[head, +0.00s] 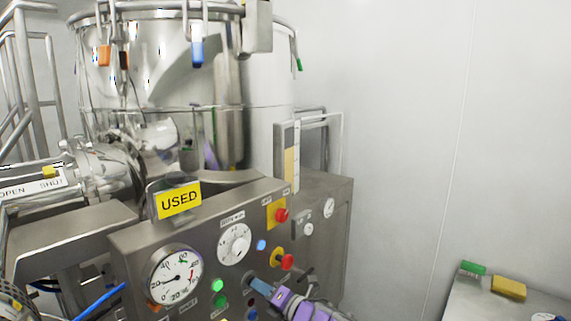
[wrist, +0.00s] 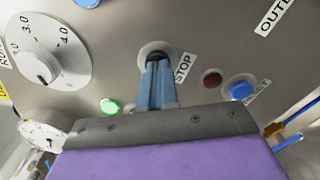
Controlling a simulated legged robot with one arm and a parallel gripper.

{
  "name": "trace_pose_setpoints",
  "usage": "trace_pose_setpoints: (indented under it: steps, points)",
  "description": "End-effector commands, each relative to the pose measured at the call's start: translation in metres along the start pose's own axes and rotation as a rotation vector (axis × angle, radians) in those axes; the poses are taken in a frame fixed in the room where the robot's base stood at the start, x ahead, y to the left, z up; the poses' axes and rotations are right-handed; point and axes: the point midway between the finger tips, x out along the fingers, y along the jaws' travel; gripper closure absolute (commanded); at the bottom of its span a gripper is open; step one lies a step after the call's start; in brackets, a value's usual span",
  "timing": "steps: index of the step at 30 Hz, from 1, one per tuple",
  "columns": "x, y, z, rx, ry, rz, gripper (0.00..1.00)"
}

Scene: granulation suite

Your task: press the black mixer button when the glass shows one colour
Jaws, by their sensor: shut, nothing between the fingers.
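The black button (wrist: 154,56) sits in a pale round collar on the grey panel, beside a STOP label (wrist: 183,68). My gripper (wrist: 157,68) is shut and empty, its blue fingertips in front of the button and covering its lower part. I cannot tell whether they touch it. In the head view my gripper (head: 257,284) is at the lower middle of the panel (head: 130,246). A tall narrow glass (head: 290,168) stands behind the panel, tan in its lower part and pale grey above. Its exact colours are too small to judge.
A large steel vessel (head: 160,75) stands behind the panel. A red knob (head: 287,261), a green light (head: 218,285), a dial (head: 234,244) and a gauge (head: 175,275) are close to my gripper. A bench (head: 470,295) is at the lower right.

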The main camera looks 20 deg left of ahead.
Motion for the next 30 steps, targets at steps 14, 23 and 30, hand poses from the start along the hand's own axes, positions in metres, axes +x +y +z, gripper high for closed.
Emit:
trace_pose_setpoints:
  steps: [14,23,30]
  points:
    - [0.007,0.0,0.0,-0.001,-0.001,0.0,1.0]
    - [-0.01,0.0,0.001,-0.004,-0.002,-0.003,1.0]
    - [-0.027,-0.001,0.0,-0.001,-0.002,-0.001,1.0]
